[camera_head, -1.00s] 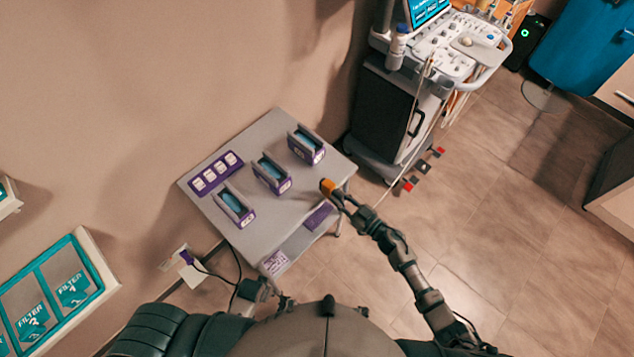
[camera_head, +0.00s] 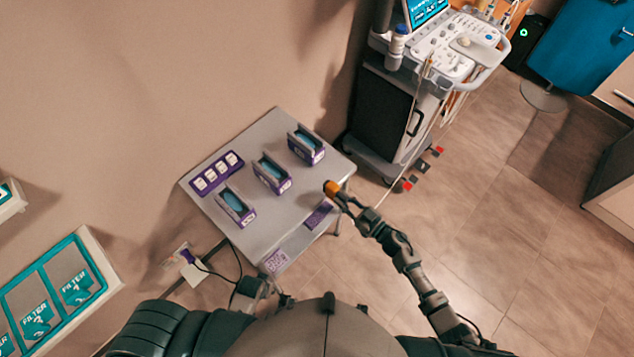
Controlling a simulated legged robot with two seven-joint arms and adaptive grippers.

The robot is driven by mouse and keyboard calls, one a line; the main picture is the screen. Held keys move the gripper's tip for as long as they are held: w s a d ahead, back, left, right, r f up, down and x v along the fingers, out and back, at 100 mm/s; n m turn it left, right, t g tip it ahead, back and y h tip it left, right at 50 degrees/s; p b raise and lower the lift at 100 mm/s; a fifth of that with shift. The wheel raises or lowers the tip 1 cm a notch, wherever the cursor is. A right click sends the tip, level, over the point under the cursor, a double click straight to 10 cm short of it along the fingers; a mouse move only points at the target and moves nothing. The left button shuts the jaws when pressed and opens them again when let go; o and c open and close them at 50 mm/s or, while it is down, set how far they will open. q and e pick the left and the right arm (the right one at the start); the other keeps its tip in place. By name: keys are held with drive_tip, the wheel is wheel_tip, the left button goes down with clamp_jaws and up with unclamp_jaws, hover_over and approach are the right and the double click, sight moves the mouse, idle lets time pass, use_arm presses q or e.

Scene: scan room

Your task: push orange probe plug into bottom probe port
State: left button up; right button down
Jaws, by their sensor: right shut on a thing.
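The orange probe plug (camera_head: 331,188) is at the tip of my right gripper (camera_head: 337,194), which is shut on it. In the head view the plug shows over the right front edge of the grey table, apart from the cart. The scanner cart (camera_head: 385,115) stands behind and to the right, its dark side panel facing me. I cannot make out the bottom probe port on it. Part of my left arm (camera_head: 252,287) is low near the table's front corner; its finger state is unclear.
The grey table (camera_head: 250,150) carries several purple-and-grey holders, such as one at the right (camera_head: 306,146), and a purple labelled strip (camera_head: 217,173). Red and dark pedals (camera_head: 422,168) lie at the cart's foot. Tiled floor to the right is clear.

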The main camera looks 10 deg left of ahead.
drive_tip(key=shift+p+v, duration=0.95)
drive_tip(key=shift+v, duration=2)
